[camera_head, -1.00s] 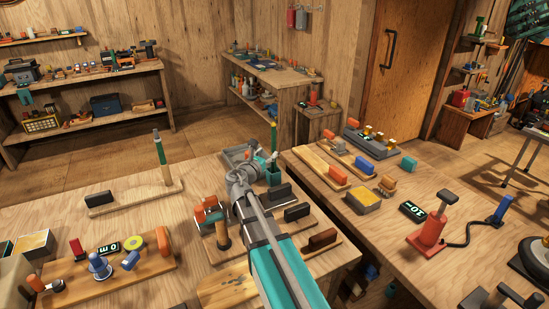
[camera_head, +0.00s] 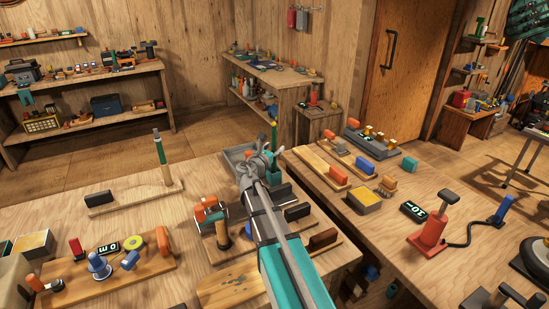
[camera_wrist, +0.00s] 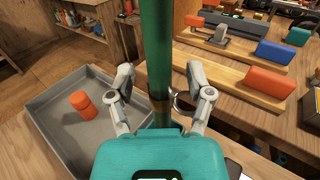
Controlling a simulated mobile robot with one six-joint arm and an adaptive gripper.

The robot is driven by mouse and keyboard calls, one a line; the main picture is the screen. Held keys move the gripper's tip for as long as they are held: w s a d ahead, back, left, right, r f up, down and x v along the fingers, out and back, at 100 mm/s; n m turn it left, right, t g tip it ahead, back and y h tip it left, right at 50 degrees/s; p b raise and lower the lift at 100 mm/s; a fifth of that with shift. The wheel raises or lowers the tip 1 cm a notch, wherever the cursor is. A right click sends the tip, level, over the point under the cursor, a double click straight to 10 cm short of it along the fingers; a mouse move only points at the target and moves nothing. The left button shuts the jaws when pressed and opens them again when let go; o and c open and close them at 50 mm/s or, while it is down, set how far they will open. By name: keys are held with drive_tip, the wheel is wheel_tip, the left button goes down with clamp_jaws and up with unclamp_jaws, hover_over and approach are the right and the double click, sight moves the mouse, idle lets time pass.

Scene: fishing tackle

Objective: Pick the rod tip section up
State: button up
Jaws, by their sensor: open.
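The rod tip section, an upright dark green rod (camera_wrist: 157,50) with a brownish band lower down, stands between the fingers of my gripper (camera_wrist: 160,95) in the wrist view. The fingers are spread on either side of it, with a gap showing on both sides. In the head view the upper part of this green rod (camera_head: 274,136) rises just beyond my gripper (camera_head: 262,162); its lower part is hidden behind my arm. My gripper is open and holds nothing. The foot of the rod is hidden by the gripper body in the wrist view.
A grey tray (camera_wrist: 50,98) holding an orange object (camera_wrist: 82,105) lies left of the gripper. Wooden boards with orange and blue blocks (camera_wrist: 275,52) lie to the right on another table.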

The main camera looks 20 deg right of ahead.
idle(0.5)
clamp_jaws()
